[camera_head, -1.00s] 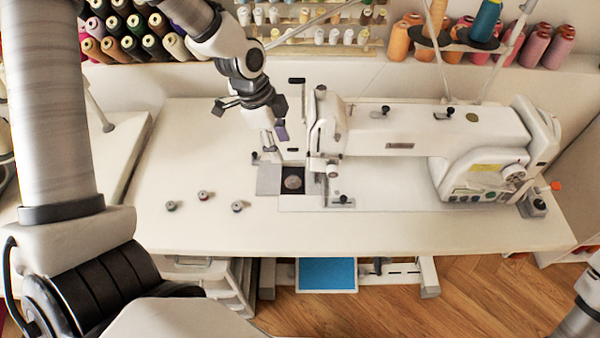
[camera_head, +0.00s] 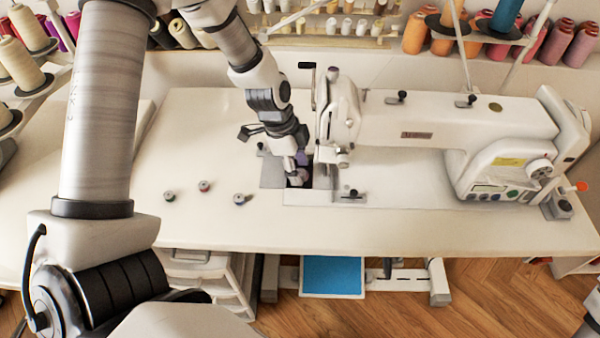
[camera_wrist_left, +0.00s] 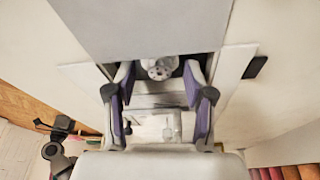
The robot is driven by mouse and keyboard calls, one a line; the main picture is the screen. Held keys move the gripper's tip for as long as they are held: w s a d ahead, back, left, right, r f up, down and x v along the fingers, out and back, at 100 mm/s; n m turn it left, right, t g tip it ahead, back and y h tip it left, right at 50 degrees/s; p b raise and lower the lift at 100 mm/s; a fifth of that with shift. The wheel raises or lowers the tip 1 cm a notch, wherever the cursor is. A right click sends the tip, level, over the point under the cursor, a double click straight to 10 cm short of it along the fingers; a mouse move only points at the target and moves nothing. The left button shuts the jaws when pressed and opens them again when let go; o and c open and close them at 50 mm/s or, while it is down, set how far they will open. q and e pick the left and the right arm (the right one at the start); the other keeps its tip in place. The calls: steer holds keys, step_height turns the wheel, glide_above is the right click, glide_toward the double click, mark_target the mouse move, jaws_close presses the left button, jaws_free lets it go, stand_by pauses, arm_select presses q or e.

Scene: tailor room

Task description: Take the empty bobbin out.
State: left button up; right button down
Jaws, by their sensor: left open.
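The empty bobbin, a silvery round piece with small holes (camera_wrist_left: 160,68), sits in the dark opening in the bed of the white sewing machine (camera_head: 455,128). In the head view it is mostly hidden by my left gripper (camera_head: 297,168), which points down over that opening. In the left wrist view my left gripper (camera_wrist_left: 159,82) is open, with a purple-padded finger on each side of the bobbin and gaps between. I cannot tell how far above the bobbin the fingertips are. My right gripper is out of view.
Three small wound bobbins, one red-brown (camera_head: 204,186), one green (camera_head: 168,196) and one bluish (camera_head: 239,199), stand on the white table (camera_head: 330,232), left of the opening. The machine's needle head (camera_head: 334,155) stands close on the right.

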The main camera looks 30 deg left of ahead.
arm_select(q)
steer(key=c, duration=0.8)
steer(key=shift+r, duration=0.15)
